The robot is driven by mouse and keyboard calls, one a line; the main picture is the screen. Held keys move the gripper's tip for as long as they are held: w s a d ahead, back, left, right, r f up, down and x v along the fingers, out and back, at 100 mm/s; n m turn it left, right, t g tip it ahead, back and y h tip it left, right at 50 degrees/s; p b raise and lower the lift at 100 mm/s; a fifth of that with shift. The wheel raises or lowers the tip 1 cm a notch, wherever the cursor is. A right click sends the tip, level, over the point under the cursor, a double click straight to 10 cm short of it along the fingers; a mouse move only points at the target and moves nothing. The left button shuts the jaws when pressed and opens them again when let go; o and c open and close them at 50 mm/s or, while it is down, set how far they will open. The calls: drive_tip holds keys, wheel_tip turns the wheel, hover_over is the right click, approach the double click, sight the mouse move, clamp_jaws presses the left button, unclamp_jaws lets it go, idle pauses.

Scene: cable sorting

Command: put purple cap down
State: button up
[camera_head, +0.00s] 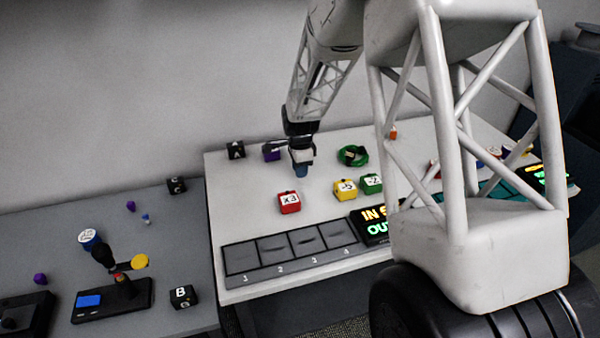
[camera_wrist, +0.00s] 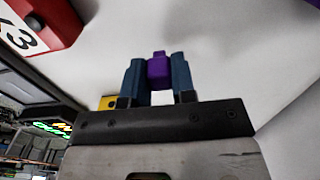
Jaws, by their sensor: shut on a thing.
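The purple cap (camera_wrist: 158,68) is between the two blue fingers of my gripper (camera_wrist: 157,80) in the wrist view, with its top showing at the fingertips. In the head view my gripper (camera_head: 301,172) points down over the white table (camera_head: 235,200), behind the red x3 block (camera_head: 289,202). The held cap cannot be made out there, hidden by the fingers. Whether it touches the table cannot be told.
A yellow block (camera_head: 345,190), a green block (camera_head: 370,184) and a green cable coil (camera_head: 352,156) lie to the right. A purple block (camera_head: 271,153) is left behind my gripper. A numbered slot tray (camera_head: 290,256) lines the front edge. Two purple pieces (camera_head: 130,206) (camera_head: 40,279) lie on the grey table.

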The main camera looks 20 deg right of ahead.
drive_tip(key=shift+f, duration=0.8)
drive_tip(key=shift+f, duration=0.1)
drive_tip(key=o, duration=0.9)
wheel_tip(320, 180, up, 12)
drive_tip(key=shift+r, duration=0.1)
idle(0.6)
